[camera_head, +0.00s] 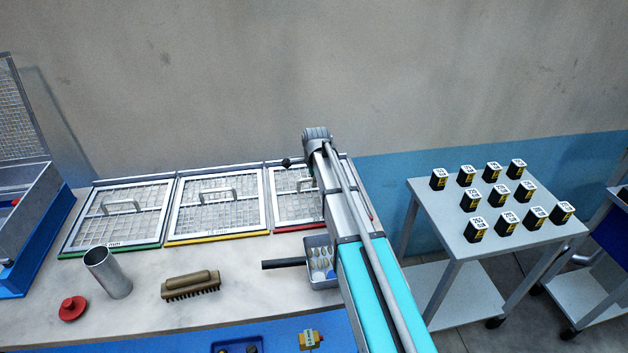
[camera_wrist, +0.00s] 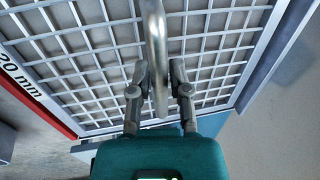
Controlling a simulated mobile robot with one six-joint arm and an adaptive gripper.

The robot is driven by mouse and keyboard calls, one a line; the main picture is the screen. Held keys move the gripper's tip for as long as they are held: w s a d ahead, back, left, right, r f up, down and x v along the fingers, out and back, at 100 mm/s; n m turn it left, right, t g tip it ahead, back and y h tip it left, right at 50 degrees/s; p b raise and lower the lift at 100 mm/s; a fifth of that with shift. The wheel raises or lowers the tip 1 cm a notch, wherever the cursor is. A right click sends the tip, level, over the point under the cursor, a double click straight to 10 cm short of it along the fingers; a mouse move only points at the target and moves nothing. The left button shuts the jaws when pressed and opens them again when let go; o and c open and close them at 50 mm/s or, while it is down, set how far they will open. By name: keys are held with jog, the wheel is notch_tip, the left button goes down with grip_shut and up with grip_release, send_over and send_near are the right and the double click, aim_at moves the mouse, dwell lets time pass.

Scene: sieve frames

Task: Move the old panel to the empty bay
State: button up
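Three square wire-mesh sieve panels with grey frames and handles lie in a row on the pale bench. One has a green edge (camera_head: 117,213), one a yellow edge (camera_head: 217,205), and the rightmost a red edge (camera_head: 292,197). I cannot tell which is the old panel. An empty bay is not clearly seen. In the head view my arm covers part of the red-edged panel and hides my gripper. In the wrist view my gripper (camera_wrist: 158,72) has a finger on each side of the metal handle (camera_wrist: 155,35) of a red-edged panel marked "20 mm"; whether they press on it is unclear.
A metal cylinder (camera_head: 107,273), red knob (camera_head: 72,308), brush (camera_head: 191,286) and dark-handled scoop-like tray (camera_head: 323,270) stand in front of the panels. A blue-and-grey box (camera_head: 35,222) is at left. A cart (camera_head: 500,240) with several black-yellow blocks stands at right.

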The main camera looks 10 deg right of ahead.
jog(key=o, duration=0.3)
jog(key=shift+o, duration=0.2)
jog(key=shift+r, duration=0.15)
notch_tip(320, 180, up, 9)
jog(key=p, duration=0.9)
jog(key=shift+r, duration=0.1)
jog(key=shift+s, duration=0.1)
dwell(0.9)
jog(key=s+n+g, duration=0.2)
jog(key=s+n, duration=1.6)
jog(key=s, duration=1.1)
jog(key=shift+d, duration=0.4)
